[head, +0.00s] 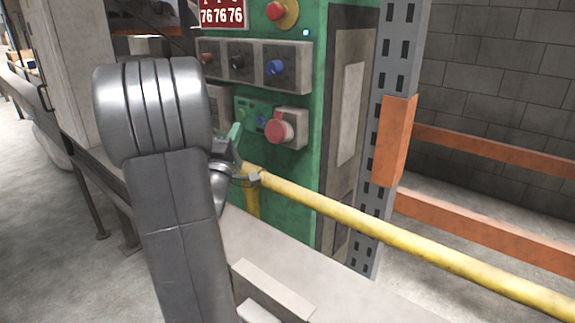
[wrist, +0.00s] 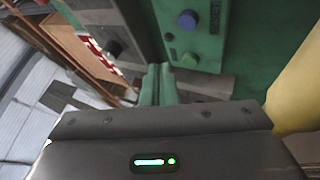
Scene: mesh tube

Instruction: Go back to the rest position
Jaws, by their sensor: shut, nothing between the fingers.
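My gripper (wrist: 158,84) shows in the wrist view as two green fingers lying together, with nothing between them. In the head view my gripper (head: 236,133) is partly hidden behind my grey arm, close in front of a green control panel (head: 300,185). The panel carries a large red button (head: 280,131), a blue knob (head: 275,68) and a red button on a yellow base (head: 277,10). In the wrist view a blue button (wrist: 188,19) sits on the green panel beyond the fingertips. I cannot tell whether the fingers touch the panel.
A yellow rail (head: 400,240) runs in front of the panel, close to my gripper. A grey slotted post (head: 398,55) with an orange beam (head: 480,230) stands to the right. A pale ledge (head: 300,265) lies below the rail. Open concrete floor (head: 40,240) shows at left.

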